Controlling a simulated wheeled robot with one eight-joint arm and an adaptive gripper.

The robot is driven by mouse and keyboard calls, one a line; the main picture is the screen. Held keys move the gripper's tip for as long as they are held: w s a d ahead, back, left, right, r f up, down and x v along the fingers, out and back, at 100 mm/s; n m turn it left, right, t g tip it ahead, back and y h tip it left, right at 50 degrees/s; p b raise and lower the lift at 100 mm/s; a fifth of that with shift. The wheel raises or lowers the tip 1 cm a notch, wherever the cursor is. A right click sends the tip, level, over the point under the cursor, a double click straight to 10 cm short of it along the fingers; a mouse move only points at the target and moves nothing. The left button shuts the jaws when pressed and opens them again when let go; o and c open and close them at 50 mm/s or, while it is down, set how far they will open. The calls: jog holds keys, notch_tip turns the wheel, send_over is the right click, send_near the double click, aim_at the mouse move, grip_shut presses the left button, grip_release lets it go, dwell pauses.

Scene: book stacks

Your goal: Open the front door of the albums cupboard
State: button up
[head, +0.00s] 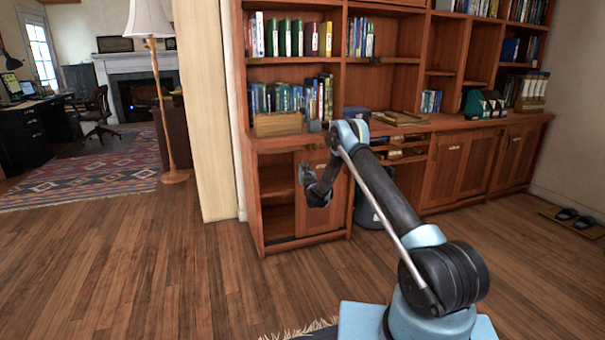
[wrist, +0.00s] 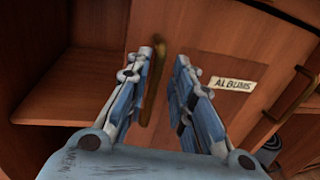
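The albums cupboard door (wrist: 225,55) is a reddish wooden panel with a white "ALBUMS" label (wrist: 232,84). An upright brass handle (wrist: 154,85) is on the door's left side. In the head view the door (head: 335,212) is at the lower left of the bookcase, partly hidden by my arm. My gripper (wrist: 166,58) is open, with the handle between its fingers and closer to the left one. I cannot tell whether a finger touches it. In the head view my gripper (head: 316,188) is in front of the door.
An open shelved compartment (head: 277,180) lies left of the door. Another brass handle (wrist: 292,92) shows to the right in the wrist view. A dark bin (head: 368,208) stands right of the door. The wooden floor (head: 190,270) at the left is clear.

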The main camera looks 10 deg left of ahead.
jog(key=shift+a, duration=0.1)
jog(key=v, duration=1.2)
